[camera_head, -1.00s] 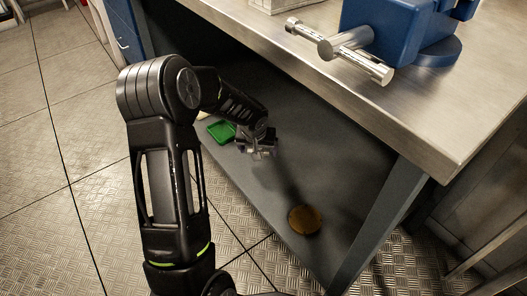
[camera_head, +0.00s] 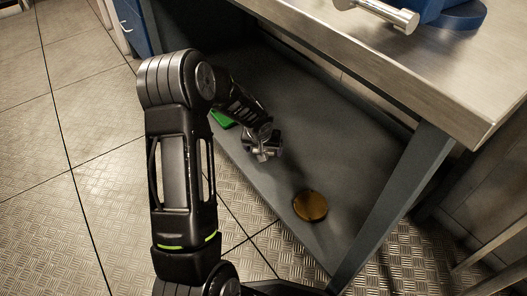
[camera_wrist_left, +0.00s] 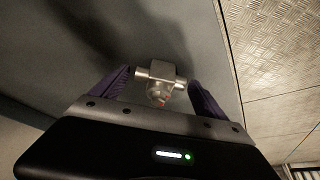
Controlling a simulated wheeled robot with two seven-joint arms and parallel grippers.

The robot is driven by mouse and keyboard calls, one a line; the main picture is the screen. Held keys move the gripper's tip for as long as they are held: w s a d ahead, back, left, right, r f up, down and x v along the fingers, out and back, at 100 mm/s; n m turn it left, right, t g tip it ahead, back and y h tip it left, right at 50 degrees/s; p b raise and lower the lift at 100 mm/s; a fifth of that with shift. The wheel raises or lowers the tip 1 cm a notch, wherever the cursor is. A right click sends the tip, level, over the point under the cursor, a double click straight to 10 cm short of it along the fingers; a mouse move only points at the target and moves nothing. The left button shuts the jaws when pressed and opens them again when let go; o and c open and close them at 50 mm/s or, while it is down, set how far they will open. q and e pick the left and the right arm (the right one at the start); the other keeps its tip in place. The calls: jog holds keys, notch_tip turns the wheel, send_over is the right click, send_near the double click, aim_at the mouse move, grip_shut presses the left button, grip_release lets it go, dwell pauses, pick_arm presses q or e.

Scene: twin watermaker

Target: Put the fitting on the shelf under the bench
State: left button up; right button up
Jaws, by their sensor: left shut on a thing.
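My left gripper (camera_head: 262,150) is over the grey shelf (camera_head: 290,115) under the bench. In the left wrist view its two purple-padded fingers (camera_wrist_left: 158,88) are shut on a silvery metal fitting (camera_wrist_left: 160,72), shaped like a tee. The fitting is held across between the fingertips, with the shelf surface behind it. I cannot tell whether it touches the shelf. In the head view the fitting is small and hard to separate from the gripper. My right gripper is not in view.
A green tray (camera_head: 222,119) lies on the shelf, partly behind my arm. A round amber disc (camera_head: 310,205) lies near the shelf's front edge. The bench leg (camera_head: 392,205) stands to the right. The steel bench top (camera_head: 440,75) overhangs the shelf and carries a blue vise (camera_head: 455,14).

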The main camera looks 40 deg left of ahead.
pick_arm(q)
jog(key=shift+r, duration=0.1)
jog(key=shift+f, duration=0.2)
jog(key=o, duration=1.6)
jog(key=shift+s+r, duration=0.1)
jog(key=shift+r, duration=0.45)
jog(key=p+v, duration=0.4)
jog(key=v, duration=0.7)
jog(key=shift+s+p, duration=0.15)
jog(key=shift+p, duration=0.15)
